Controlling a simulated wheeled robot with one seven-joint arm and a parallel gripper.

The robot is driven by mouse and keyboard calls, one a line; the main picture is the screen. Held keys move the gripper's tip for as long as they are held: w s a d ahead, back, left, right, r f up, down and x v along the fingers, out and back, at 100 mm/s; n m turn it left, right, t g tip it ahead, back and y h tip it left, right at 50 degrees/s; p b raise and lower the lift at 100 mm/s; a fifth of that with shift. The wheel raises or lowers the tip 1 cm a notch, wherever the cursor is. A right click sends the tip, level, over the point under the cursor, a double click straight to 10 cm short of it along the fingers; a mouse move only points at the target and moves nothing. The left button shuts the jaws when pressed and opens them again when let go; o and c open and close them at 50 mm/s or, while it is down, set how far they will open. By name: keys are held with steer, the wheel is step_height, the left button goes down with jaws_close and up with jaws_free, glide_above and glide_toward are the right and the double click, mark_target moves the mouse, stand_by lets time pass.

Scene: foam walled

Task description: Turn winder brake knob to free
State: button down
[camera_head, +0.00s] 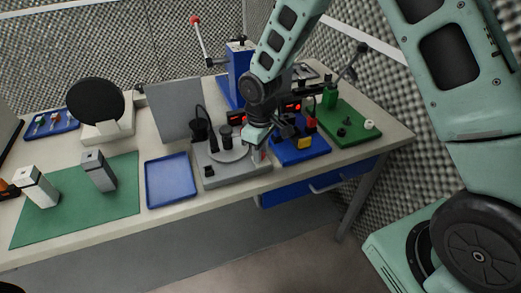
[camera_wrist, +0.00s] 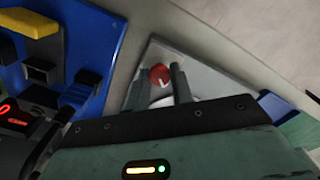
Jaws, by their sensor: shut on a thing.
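The winder (camera_head: 236,172) is a grey base with a round plate and dark posts, near the table's front edge. Its red knob (camera_wrist: 160,74) has a white mark and sits on the grey base in the wrist view. My gripper (camera_wrist: 161,80) has one finger on each side of the knob and is shut on it. In the head view my gripper (camera_head: 259,150) reaches down over the winder's right front corner, and the knob is mostly hidden there.
A blue-based device (camera_head: 300,150) with red displays stands close on the right, and a green board (camera_head: 350,130) with small parts lies beyond it. A blue tray (camera_head: 171,181) lies left of the winder. A green mat (camera_head: 75,212) holds two blocks.

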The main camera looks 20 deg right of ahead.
stand_by(0.3)
steer(key=c, duration=1.2)
jaws_free()
steer(key=shift+r, duration=0.15)
step_height(320, 180, up, 17)
steer(key=b, duration=0.1)
steer(key=s+a, duration=0.3)
steer(key=s, duration=1)
steer(key=s+a+f, duration=0.1)
steer(key=s+a, duration=0.2)
steer(key=s, duration=1.1)
steer(key=shift+f+y, duration=0.2)
steer(key=shift+y, duration=0.1)
